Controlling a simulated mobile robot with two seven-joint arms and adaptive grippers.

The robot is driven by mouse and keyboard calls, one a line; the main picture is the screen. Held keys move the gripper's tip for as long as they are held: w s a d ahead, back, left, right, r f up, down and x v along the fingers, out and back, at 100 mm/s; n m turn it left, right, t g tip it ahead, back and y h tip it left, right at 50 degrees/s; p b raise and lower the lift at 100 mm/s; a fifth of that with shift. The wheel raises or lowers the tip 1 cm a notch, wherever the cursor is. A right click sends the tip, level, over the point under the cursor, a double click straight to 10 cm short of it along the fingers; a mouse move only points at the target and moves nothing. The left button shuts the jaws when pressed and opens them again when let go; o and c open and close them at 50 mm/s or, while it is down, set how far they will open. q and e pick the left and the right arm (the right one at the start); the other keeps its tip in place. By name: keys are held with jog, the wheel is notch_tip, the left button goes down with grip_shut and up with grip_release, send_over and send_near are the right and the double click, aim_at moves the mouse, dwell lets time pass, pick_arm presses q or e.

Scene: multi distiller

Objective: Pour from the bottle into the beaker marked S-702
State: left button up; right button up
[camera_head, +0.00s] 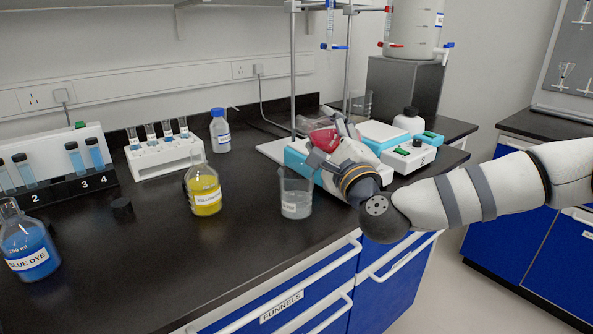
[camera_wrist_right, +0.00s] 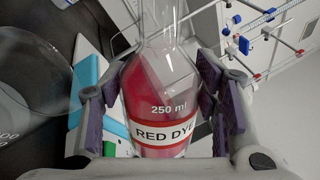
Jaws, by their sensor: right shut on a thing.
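My right gripper (camera_head: 338,140) is shut on the red dye bottle (camera_head: 324,138), held above the bench behind and to the right of the glass beaker. In the right wrist view the gripper (camera_wrist_right: 155,110) has one finger on each side of the bottle (camera_wrist_right: 158,108), which reads "RED DYE" and "250 ml". Its red liquid lies at a slant in the glass, so the bottle looks tilted. A clear beaker (camera_head: 296,194) with a white label stands upright near the bench's front edge; I cannot read the label. A glass rim shows at left in the wrist view (camera_wrist_right: 32,100). My left gripper is out of view.
A yellow flask (camera_head: 204,190) and a blue dye bottle (camera_head: 28,245) stand to the left. Behind are a tube rack (camera_head: 165,160), a blue-capped bottle (camera_head: 220,133) and a metal stand (camera_head: 293,70). White-and-blue devices (camera_head: 408,157) sit at right. Bench between flask and beaker is clear.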

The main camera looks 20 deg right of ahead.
jog(key=shift+d+f+n+y, duration=0.2)
jog(key=shift+n+y, duration=0.1)
jog(key=shift+n, duration=0.75)
jog(key=shift+d+f+n+y, duration=0.15)
jog(key=shift+n+y, duration=0.15)
jog(key=shift+n, duration=0.75)
dwell(3.1)
jog(key=shift+f+n+y, duration=0.3)
jog(key=shift+f+n, duration=0.45)
jog(key=shift+n, duration=0.05)
dwell(1.7)
